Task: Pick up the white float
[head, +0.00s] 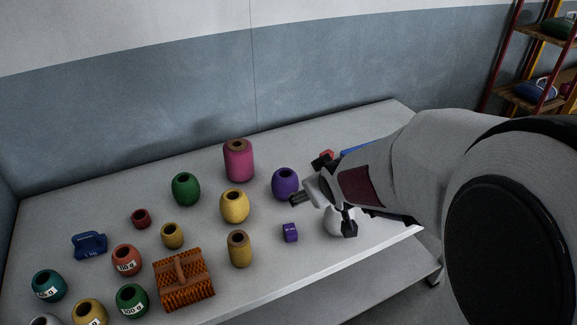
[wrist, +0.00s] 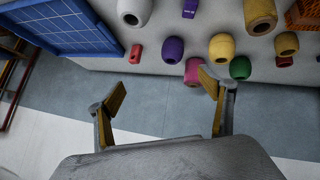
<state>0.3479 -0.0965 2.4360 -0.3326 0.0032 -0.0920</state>
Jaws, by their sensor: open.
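The white float (head: 334,223) stands near the table's front edge at the right in the head view, partly hidden behind a finger of my gripper (head: 322,213). In the wrist view the white float (wrist: 134,10) is at the top edge, cut off by the frame and well away from the fingertips. My gripper (wrist: 163,88) is open, with nothing between its fingers. In that view the space between the fingers shows the wall and the table's far edge. The height of my gripper above the float is hard to tell.
A purple float (head: 285,184), a small purple block (head: 290,232) and a pink spool (head: 238,160) stand left of my gripper. A blue tray (wrist: 62,30) and a small red block (wrist: 136,54) lie nearby. Several other floats and an orange brush (head: 184,280) fill the left side.

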